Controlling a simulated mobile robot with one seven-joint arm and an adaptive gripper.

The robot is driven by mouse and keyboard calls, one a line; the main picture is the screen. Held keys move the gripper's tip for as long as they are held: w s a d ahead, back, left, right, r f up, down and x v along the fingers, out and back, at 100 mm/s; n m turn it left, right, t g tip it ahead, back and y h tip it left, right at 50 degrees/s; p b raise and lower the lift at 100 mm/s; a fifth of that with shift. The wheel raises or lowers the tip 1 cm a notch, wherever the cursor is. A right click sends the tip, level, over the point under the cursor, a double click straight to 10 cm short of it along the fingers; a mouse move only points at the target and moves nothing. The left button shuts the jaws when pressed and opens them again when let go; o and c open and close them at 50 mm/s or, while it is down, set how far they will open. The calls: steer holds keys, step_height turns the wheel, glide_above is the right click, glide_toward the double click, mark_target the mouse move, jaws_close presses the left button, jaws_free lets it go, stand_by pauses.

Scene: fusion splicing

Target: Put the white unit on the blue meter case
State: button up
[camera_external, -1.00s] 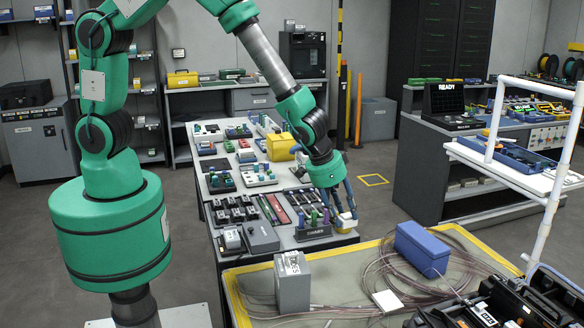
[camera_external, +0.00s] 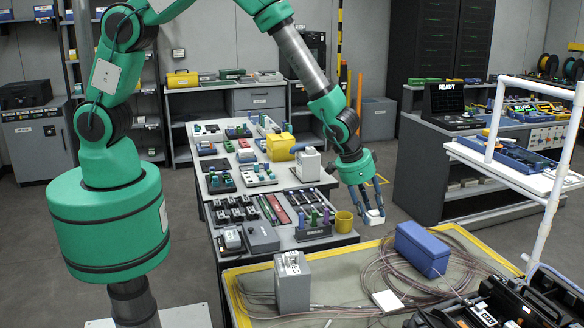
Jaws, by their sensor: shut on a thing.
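The white unit (camera_external: 374,217) is a small pale block between the blue fingers of my gripper (camera_external: 371,213). My gripper is shut on it, pointing down, and holds it in the air. The blue meter case (camera_external: 423,249) is a box on the yellow-edged mat (camera_external: 335,262), among coiled thin cables. In the picture, my gripper is up and to the left of the case, apart from it. The visible top of the case is bare.
A grey box (camera_external: 292,285) and a flat white square (camera_external: 388,301) lie on the mat near the case. A yellow cup (camera_external: 344,222) stands at the bench corner beside a rack of coloured tools (camera_external: 314,226). A white pipe frame (camera_external: 548,200) rises at the right.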

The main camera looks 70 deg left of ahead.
mark_target(424, 236)
stand_by(0.3)
steer(key=w+d, duration=0.1)
steer(key=w, duration=0.4)
steer(key=w+d+f+p, duration=0.1)
steer(key=w+d, duration=0.1)
steer(key=w, duration=0.3)
steer(key=w+d+p, duration=0.1)
steer(key=w+d, duration=0.1)
steer(key=w, duration=0.3)
steer(key=shift+d+f, duration=0.1)
steer(key=shift+f, duration=0.15)
steer(key=shift+f, duration=1.75)
steer(key=shift+f, duration=0.15)
steer(key=o, duration=1.1)
steer(key=shift+o, duration=0.2)
